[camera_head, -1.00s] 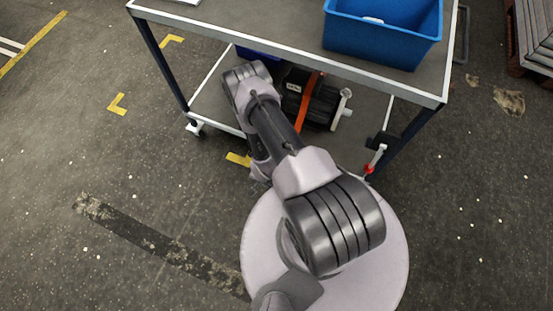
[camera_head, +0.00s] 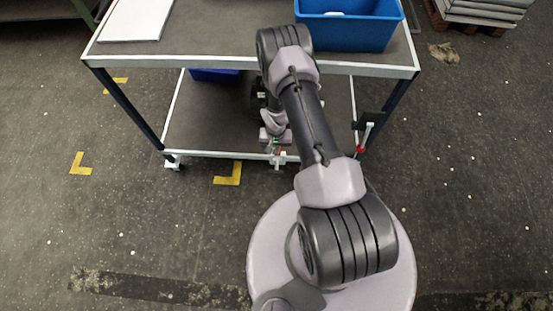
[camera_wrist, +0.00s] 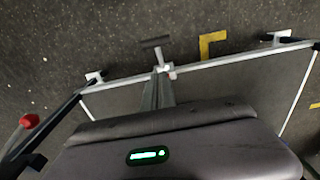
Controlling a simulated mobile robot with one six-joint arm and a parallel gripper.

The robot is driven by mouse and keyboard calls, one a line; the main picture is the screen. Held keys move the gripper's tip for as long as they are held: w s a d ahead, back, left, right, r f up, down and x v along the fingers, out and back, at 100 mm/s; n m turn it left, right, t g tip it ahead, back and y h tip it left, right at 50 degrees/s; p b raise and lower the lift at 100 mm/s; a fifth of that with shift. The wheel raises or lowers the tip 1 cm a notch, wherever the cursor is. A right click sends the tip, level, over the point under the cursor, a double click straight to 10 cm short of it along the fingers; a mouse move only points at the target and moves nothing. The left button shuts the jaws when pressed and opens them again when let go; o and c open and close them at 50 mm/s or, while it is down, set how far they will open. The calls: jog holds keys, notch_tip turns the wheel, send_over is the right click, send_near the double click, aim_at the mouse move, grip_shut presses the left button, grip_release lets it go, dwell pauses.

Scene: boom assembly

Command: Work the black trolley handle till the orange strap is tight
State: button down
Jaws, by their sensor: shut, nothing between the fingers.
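A small T-shaped part with a dark crossbar (camera_wrist: 155,42) and a white stem sits at the middle of the trolley's lower front edge in the wrist view. Its white part also shows in the head view (camera_head: 278,159). I cannot tell surely whether this is the black trolley handle. My gripper (camera_wrist: 157,88) is shut and empty, its fingers pointing toward this part; contact is unclear. In the head view my gripper (camera_head: 274,142) is low in front of the lower shelf, partly behind my arm. The orange strap is hidden now.
The trolley's top (camera_head: 225,50) carries a blue bin (camera_head: 350,32) and a white sheet (camera_head: 138,20). A lever with a red end (camera_head: 361,149) and a black block (camera_head: 369,119) is at the right post. Dark posts flank the shelf opening. The floor in front is clear.

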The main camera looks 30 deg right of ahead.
jog(key=b, duration=0.4)
send_over(276, 170)
jog(key=f, duration=1)
jog(key=shift+w+d+f, duration=0.2)
jog(key=shift+w+f, duration=0.15)
jog(key=shift+w, duration=0.05)
jog(key=shift+s+a+f+p, duration=0.3)
jog(key=shift+s+f+p, duration=0.15)
jog(key=shift+f+p, duration=0.2)
jog(key=shift+f, duration=0.1)
